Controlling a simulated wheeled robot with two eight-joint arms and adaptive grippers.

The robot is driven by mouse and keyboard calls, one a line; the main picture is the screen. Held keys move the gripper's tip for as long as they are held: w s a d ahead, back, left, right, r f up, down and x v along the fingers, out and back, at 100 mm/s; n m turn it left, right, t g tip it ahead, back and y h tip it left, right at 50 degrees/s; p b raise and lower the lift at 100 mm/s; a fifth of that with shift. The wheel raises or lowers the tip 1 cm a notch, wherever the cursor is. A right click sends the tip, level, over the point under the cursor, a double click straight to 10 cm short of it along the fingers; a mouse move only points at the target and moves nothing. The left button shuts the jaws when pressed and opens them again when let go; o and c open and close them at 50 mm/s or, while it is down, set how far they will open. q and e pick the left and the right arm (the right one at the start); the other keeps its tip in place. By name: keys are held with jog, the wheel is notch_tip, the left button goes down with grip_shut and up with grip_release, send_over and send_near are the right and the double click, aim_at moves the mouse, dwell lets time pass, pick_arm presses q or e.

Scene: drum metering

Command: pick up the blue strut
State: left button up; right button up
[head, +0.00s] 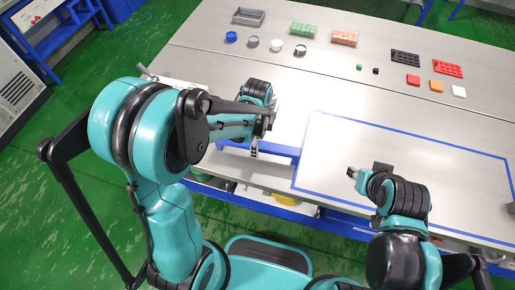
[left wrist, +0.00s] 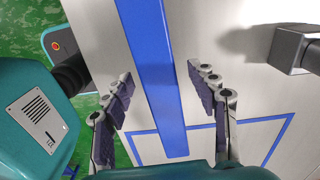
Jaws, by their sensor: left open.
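The blue strut (left wrist: 152,70) is a long straight bar. In the left wrist view it runs from the top edge down between my open left fingers (left wrist: 160,82), apart from both. In the head view its bare part (head: 284,151) shows near the table's front edge, and my left arm hides part of it. My left gripper (head: 261,138) is at the strut, with a fingertip in front of it. My right gripper (head: 353,173) is over the table's front right, away from the strut; its jaw opening is too small to make out.
A blue outlined rectangle (head: 408,143) marks mostly clear table to the right. A grey tray (head: 249,17), caps, green and orange racks, and black and red blocks (head: 447,69) stand at the back. A grey metal piece (left wrist: 290,48) is at the wrist view's upper right.

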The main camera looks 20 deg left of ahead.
pick_arm(q)
jog(key=shift+f, duration=0.4)
jog(key=shift+r, duration=0.1)
grip_shut()
jog(key=shift+r, duration=0.1)
